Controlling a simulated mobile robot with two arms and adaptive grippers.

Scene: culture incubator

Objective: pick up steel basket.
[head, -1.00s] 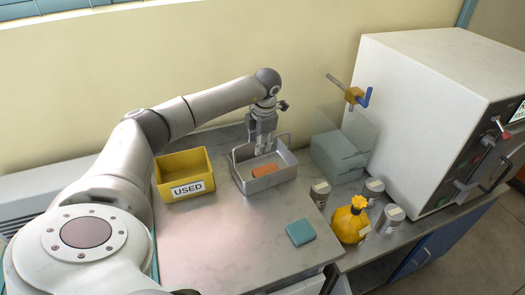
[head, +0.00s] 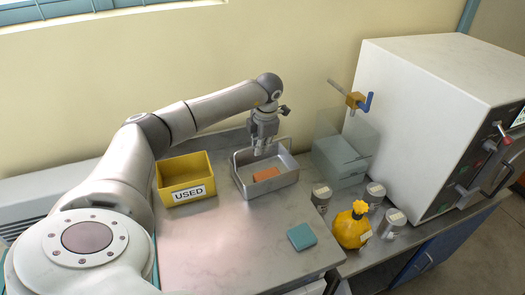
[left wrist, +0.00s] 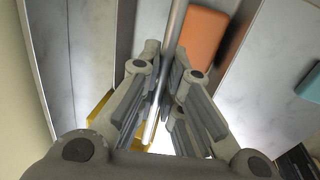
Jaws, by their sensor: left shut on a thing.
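The steel basket (head: 278,187) is a grey metal tray-like box with a raised bar handle, on the bench near the wall. An orange block (head: 266,174) lies in it; this block also shows in the left wrist view (left wrist: 190,38). My left gripper (head: 262,152) points down over the basket and is shut on its handle. In the left wrist view, the thin handle bar (left wrist: 172,35) runs between the fingers (left wrist: 163,95). I cannot tell whether the basket is clear of the bench. My right gripper is out of view.
A yellow box (head: 172,200) marked USED stands left of the basket. A teal block (head: 302,236) lies in front. Grey-lidded jars (head: 321,196), a yellow bottle (head: 350,229), a glassy box (head: 340,160) and a white incubator (head: 420,120) stand to the right. The front-left bench is clear.

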